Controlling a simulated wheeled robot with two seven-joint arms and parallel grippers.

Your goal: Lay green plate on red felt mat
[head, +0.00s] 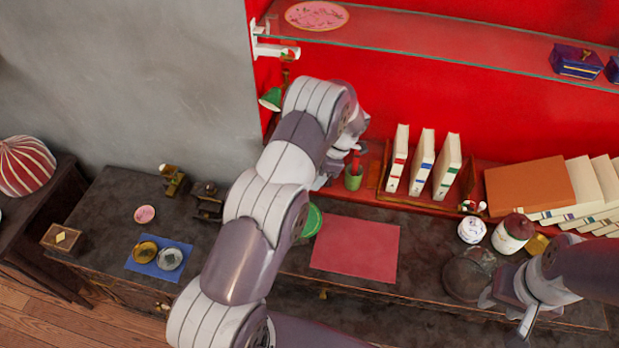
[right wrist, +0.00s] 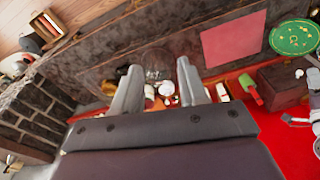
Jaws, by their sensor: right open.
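The red felt mat (head: 356,249) lies flat and bare on the dark cabinet top; it also shows in the right wrist view (right wrist: 233,38). The green plate (head: 314,221) lies just left of the mat in the head view, mostly hidden behind my left arm. The right wrist view shows the plate's round, gold-patterned top (right wrist: 293,37) beside the mat. My left gripper is mostly hidden behind its own arm near the green pot, so its jaws cannot be read. My right gripper (head: 508,311) is open and empty at the right, by a dark round dish (head: 466,276).
A white jar (head: 472,230) and a red-lidded jar (head: 512,233) stand close to my right gripper. A green pot (head: 353,178) and upright books (head: 422,162) stand behind the mat. A blue mat (head: 158,259) with two small dishes lies at the left. A glass shelf (head: 430,48) hangs above.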

